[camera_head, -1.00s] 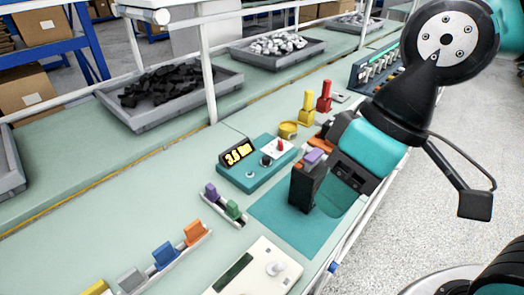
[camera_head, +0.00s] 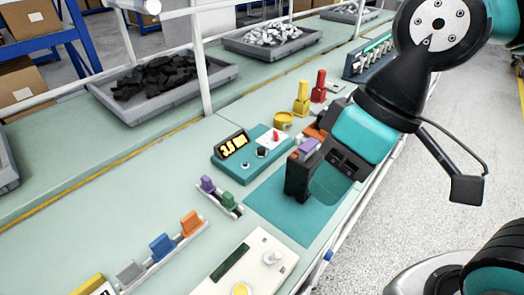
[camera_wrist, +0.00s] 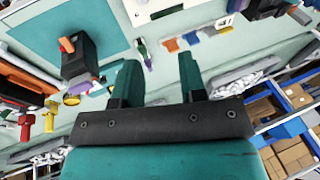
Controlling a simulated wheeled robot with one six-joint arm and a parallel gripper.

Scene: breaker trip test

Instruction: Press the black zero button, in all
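The teal meter (camera_head: 236,172) has an amber-lit display (camera_head: 232,145), whose digits I cannot read surely. On it are a round black button (camera_head: 263,152), a small pale button (camera_head: 245,166) and a red knob (camera_head: 276,137) on a white plate. No zero marking is legible. My gripper (camera_wrist: 157,62) is open and empty in the wrist view, with two teal fingers apart. In the head view my gripper (camera_head: 328,182) is to the right of the meter, over the teal mat (camera_head: 285,216), apart from the button. In the wrist view the gripper hides most of the meter.
A black box (camera_wrist: 80,58) with an orange part stands on the mat. Purple (camera_head: 207,184) and green (camera_head: 229,200) blocks sit on a short rail before the meter. Yellow (camera_head: 301,98) and red (camera_head: 318,87) posts stand behind. A white panel (camera_head: 225,283) is at the front.

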